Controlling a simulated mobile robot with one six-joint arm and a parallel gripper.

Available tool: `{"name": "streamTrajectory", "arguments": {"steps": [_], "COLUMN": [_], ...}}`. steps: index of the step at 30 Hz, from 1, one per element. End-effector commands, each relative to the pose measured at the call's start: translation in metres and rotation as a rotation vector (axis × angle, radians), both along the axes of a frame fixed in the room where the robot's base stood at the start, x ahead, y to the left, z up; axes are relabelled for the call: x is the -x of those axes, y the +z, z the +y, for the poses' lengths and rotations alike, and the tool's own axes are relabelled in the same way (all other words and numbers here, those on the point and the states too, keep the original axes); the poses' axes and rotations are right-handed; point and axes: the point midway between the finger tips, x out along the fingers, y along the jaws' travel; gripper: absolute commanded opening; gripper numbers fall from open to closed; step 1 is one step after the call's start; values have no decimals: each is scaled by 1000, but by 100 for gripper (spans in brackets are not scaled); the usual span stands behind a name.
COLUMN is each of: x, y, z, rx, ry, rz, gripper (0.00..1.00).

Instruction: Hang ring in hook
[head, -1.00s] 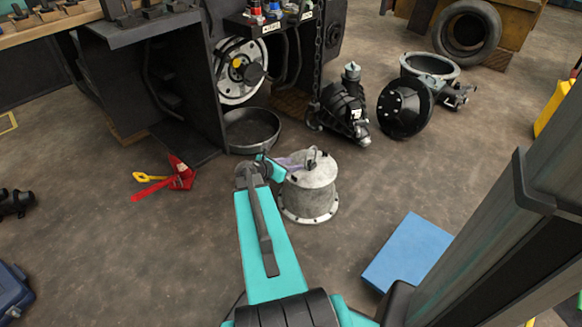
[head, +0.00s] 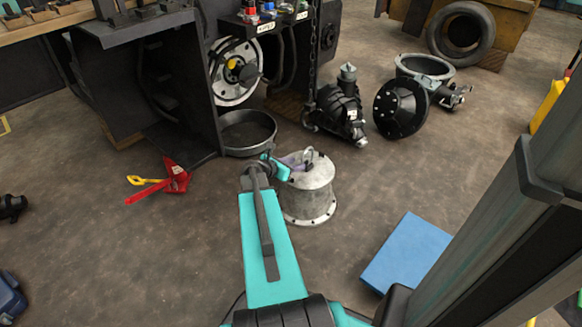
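A pale grey metal cylinder (head: 309,193) with a bolted bottom flange stands upright on the floor in the head view. A small metal ring (head: 308,153) shows at its top, small and partly hidden by my wrist. My gripper (head: 298,160) is at the cylinder's top, close to the ring. Its fingers are too small and covered to tell whether they are open or shut, or whether they touch the ring. A dark chain (head: 313,65) hangs beside the forklift frame, behind the cylinder. What seems to be a hook (head: 308,119) is at its lower end.
A dark round pan (head: 247,133) lies behind the cylinder to the left. Black machine parts (head: 341,112) and a black flanged housing (head: 402,108) stand behind to the right. A blue box (head: 407,252) lies at front right. A red tool (head: 176,178) lies left. Floor between is clear.

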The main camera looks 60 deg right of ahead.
Motion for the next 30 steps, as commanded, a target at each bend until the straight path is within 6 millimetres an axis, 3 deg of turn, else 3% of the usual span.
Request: {"name": "streamTrajectory", "arguments": {"steps": [15,30], "x": [7,9], "y": [-20,-21], "z": [-32,-37], "rx": [0,0], "ry": [1,1], "rz": [0,0], "gripper": [34,34]}}
